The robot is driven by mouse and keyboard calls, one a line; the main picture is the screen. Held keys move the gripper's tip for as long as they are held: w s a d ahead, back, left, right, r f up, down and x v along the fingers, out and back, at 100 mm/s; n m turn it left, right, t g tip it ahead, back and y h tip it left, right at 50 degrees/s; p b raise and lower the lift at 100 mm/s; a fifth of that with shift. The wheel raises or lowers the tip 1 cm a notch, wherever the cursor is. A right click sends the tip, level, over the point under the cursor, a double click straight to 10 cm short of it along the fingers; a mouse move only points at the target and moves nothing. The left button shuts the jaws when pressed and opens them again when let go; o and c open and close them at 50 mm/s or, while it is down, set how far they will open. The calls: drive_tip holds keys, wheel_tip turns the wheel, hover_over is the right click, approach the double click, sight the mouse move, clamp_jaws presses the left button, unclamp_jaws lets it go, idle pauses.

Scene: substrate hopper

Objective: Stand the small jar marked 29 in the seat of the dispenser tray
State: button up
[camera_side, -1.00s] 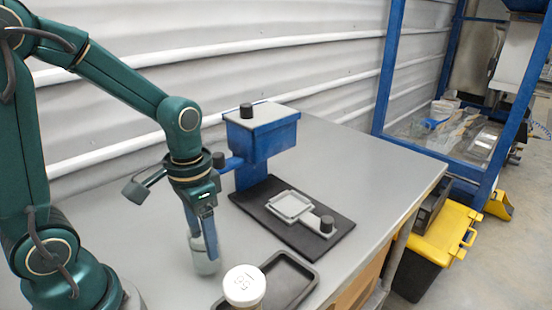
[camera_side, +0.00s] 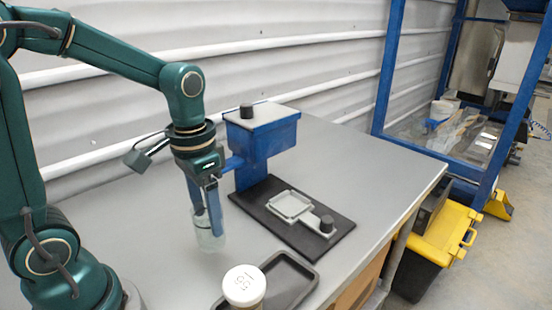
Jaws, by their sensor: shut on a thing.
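My gripper (camera_side: 209,222) points down and is shut on a clear small jar (camera_side: 212,242), left of the dispenser. The jar is upright; I cannot read a number on it, and whether its base touches the table is unclear. The dispenser (camera_side: 262,138) is a blue body with a grey top and a black knob. Its grey tray (camera_side: 312,220) lies on a black base plate, with a square seat (camera_side: 290,205) that looks empty and a black knob at the near right end.
A dark shallow tray (camera_side: 300,296) lies at the front, beside the white-lidded jar. The grey table (camera_side: 375,180) is clear right of the dispenser. A blue frame and a yellow-lidded box (camera_side: 445,232) stand off the table's right side.

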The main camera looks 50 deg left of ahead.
drive_tip(key=w+r, duration=0.4)
drive_tip(key=r, duration=0.8)
drive_tip(key=s+a, duration=0.4)
drive_tip(key=a, duration=0.7)
drive_tip(key=s+a, duration=0.4)
drive_tip(key=a, duration=0.6)
drive_tip(key=shift+n, duration=0.3)
drive_tip(key=shift+w+d+f, duration=0.9)
drive_tip(key=shift+w+f, duration=0.7)
drive_tip(key=shift+f, duration=1.35)
drive_tip(key=shift+w+d+f, duration=0.85)
drive_tip(key=shift+w+f, duration=0.8)
drive_tip(key=shift+f, duration=1.25)
drive_tip(key=shift+w+d+f, duration=0.9)
drive_tip(key=shift+w+f, duration=0.7)
drive_tip(key=shift+f, duration=1.35)
